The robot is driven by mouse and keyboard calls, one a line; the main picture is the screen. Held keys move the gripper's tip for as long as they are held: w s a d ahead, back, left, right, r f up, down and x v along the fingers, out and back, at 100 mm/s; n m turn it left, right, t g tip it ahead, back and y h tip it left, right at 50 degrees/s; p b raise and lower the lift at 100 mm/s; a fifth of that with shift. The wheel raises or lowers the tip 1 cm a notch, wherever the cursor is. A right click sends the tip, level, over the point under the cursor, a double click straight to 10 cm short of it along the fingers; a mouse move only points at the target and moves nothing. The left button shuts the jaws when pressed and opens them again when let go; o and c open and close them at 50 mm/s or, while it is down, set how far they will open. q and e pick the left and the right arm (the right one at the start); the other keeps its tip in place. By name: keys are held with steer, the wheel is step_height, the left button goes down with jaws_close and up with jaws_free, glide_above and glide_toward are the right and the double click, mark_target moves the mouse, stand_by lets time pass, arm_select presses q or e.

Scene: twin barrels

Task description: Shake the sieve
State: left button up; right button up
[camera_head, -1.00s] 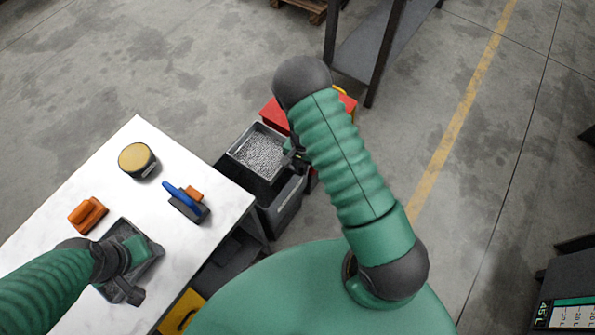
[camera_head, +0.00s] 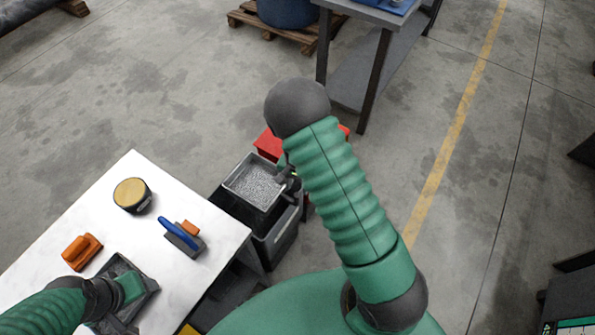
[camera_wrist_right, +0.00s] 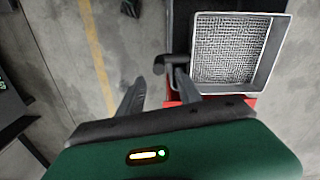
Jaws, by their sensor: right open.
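The sieve (camera_head: 252,188) is a square metal frame with a mesh floor. It sits on top of a dark bin (camera_head: 278,238) beside the table. In the right wrist view the sieve (camera_wrist_right: 228,52) fills the upper right, and its mesh looks bare. My right gripper (camera_head: 287,178) is at the sieve's right side, mostly hidden by my arm. In the right wrist view its two fingers (camera_wrist_right: 158,95) are apart beside the sieve's left edge. A dark hooked part (camera_wrist_right: 165,64) is by the right finger; I cannot tell whether they touch. My left gripper (camera_head: 122,306) is over a dark tray (camera_head: 150,283); its fingers are unclear.
The white table (camera_head: 130,222) holds a round tan-topped container (camera_head: 132,194), an orange block (camera_head: 82,251) and a blue-handled tool (camera_head: 182,238). A red box (camera_head: 268,144) is behind the sieve. A dark metal table (camera_head: 372,70) stands further back.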

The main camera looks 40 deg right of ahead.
mark_target(297, 193)
arm_select(q)
steer(key=shift+r+p, duration=0.45)
steer(key=shift+r, duration=0.2)
arm_select(e)
step_height(297, 193, up, 10)
steer(key=shift+f, duration=0.15)
arm_select(q)
steer(key=shift+r, duration=0.1)
arm_select(e)
steer(key=f+n, duration=0.1)
steer(key=f, duration=0.4)
steer(key=f+n+p, duration=0.1)
steer(key=f+n, duration=0.1)
steer(key=f, duration=0.4)
steer(key=f+n, duration=0.1)
steer(key=f, duration=0.4)
steer(key=shift+s+a+f+p, duration=0.15)
steer(key=shift+a+f+p, duration=0.1)
steer(key=shift+p, duration=0.05)
arm_select(q)
steer(key=shift+r, duration=0.7)
arm_select(e)
jaws_close()
